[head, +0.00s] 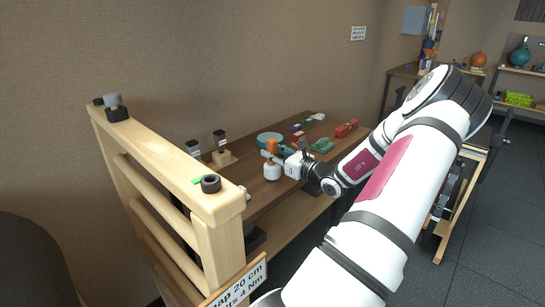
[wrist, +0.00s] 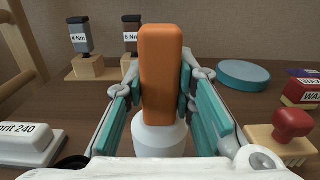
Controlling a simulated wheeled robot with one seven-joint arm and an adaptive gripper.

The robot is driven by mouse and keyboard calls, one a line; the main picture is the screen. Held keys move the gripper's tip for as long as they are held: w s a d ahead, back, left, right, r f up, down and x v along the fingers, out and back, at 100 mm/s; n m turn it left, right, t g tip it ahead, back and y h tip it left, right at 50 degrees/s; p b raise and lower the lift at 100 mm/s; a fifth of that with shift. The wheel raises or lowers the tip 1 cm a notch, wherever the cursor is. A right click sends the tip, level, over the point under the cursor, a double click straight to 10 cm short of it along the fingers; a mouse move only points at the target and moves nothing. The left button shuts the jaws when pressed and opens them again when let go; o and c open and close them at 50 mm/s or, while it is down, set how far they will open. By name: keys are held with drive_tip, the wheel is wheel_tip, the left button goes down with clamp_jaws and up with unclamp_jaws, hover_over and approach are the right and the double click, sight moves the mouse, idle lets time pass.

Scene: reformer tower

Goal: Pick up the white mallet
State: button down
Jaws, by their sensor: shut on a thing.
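The white mallet stands upright, its white head (wrist: 160,136) down and its orange handle (wrist: 161,60) up. My gripper (wrist: 160,80) is shut on the orange handle, one teal-padded finger on each side. I cannot tell whether the head touches the table; its underside is hidden in the wrist view.
Two tools labelled 4 Nm (wrist: 82,38) and 6 Nm (wrist: 131,34) stand in wooden blocks behind. A wooden rail frame (head: 170,165) borders the table.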

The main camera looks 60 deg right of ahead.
wheel_tip(320, 180, up, 3)
drive_tip(key=shift+f+p, duration=0.1)
drive_tip(key=shift+p, duration=0.4)
drive_tip(key=s+d+r+p, duration=0.1)
drive_tip(key=s+d+p, duration=0.2)
drive_tip(key=s, duration=1.2)
drive_tip(key=shift+s+d, duration=0.25)
drive_tip(key=shift+s, duration=0.1)
drive_tip(key=shift+r, duration=0.1)
